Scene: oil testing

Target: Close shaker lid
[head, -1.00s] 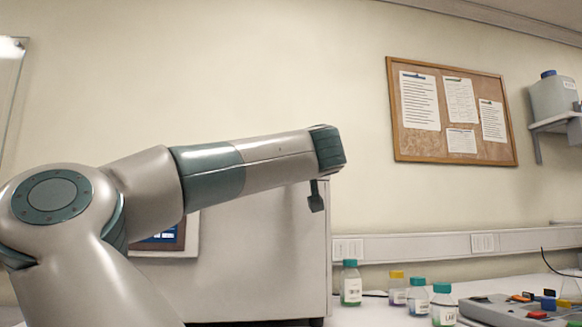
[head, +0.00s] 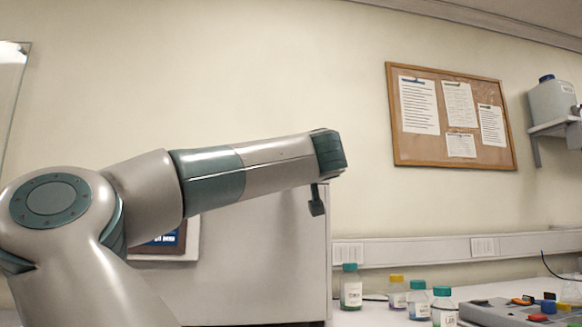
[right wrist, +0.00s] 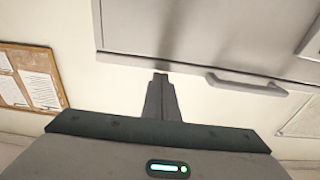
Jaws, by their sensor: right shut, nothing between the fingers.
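In the right wrist view my right gripper (right wrist: 161,76) is shut and empty. Its fingertips are by the edge of a large light-grey box front (right wrist: 190,35), left of a bar handle (right wrist: 248,83). I cannot tell whether they touch it. In the head view a large grey box (head: 265,255), likely the shaker, stands behind an arm of mine that crosses from the left. I cannot tell whether a lid is open or shut.
Several small capped bottles (head: 351,288) stand on the bench right of the box. A grey device with coloured blocks (head: 505,310) is at the lower right. A cork board (head: 455,150) hangs on the wall, and a container (head: 552,100) sits on a shelf.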

